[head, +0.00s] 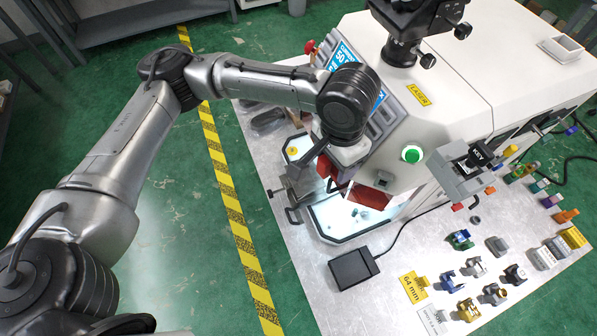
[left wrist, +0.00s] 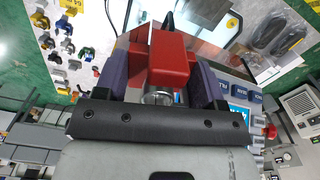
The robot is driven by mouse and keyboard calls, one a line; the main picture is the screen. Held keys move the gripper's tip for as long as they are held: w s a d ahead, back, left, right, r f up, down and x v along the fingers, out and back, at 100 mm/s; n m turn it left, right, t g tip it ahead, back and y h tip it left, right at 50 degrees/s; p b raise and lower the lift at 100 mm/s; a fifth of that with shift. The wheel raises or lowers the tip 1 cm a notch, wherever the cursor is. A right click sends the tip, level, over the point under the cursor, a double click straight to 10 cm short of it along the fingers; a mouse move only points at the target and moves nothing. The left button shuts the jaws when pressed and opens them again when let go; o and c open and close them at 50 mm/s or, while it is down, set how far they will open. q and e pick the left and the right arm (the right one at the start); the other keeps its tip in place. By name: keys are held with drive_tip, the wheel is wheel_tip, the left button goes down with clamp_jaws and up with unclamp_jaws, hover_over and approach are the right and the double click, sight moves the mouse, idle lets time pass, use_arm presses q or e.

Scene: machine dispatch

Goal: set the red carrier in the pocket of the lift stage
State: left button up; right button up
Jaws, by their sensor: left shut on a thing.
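The red carrier (left wrist: 168,58) is a red block with a silver round part (left wrist: 158,97) at its near end. It sits between the two dark fingers of my left gripper (left wrist: 165,75), which is shut on it. In the head view my left gripper (head: 328,174) hangs at the open front of the white laser machine, above the bright work area, with part of the red carrier (head: 324,165) showing. The lift stage and its pocket are not clearly made out; my arm and the machine hide part of that area. My right gripper is not in view.
The white machine (head: 440,100) has a red panel (head: 370,197) by its lit bay plate (head: 345,222). A black pedal box (head: 354,269) with a cable lies in front. Several small coloured parts, including a gold one (head: 467,309), stand at the right of the metal table (head: 310,290).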

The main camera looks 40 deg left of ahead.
use_arm(q)
drive_tip(key=a+f+m+p, duration=0.2)
drive_tip(key=a+f+p, duration=0.35)
drive_tip(key=f, duration=0.75)
drive_tip(key=s+a+f, duration=0.5)
drive_tip(key=s+a, duration=0.1)
drive_tip(key=a, duration=0.2)
drive_tip(key=s+a+f, duration=0.5)
drive_tip(key=a+f, duration=0.1)
drive_tip(key=a, duration=0.3)
drive_tip(key=w+d, duration=0.2)
drive_tip(key=w, duration=0.3)
drive_tip(key=w+d+f+p, duration=0.1)
drive_tip(key=w+d, duration=0.2)
drive_tip(key=w, duration=0.3)
drive_tip(key=w+d+p, duration=0.1)
drive_tip(key=w+d, duration=0.2)
drive_tip(key=w, duration=0.3)
drive_tip(key=shift+w+d+f, duration=0.15)
drive_tip(key=shift+w+f, duration=0.05)
drive_tip(key=shift+f, duration=0.15)
drive_tip(key=shift+s+f, duration=0.15)
drive_tip(key=shift+f, duration=0.35)
wheel_tip(320, 180, down, 3)
drive_tip(key=shift+f, duration=0.2)
drive_tip(key=shift+w+f, duration=0.25)
drive_tip(key=shift+f, duration=0.05)
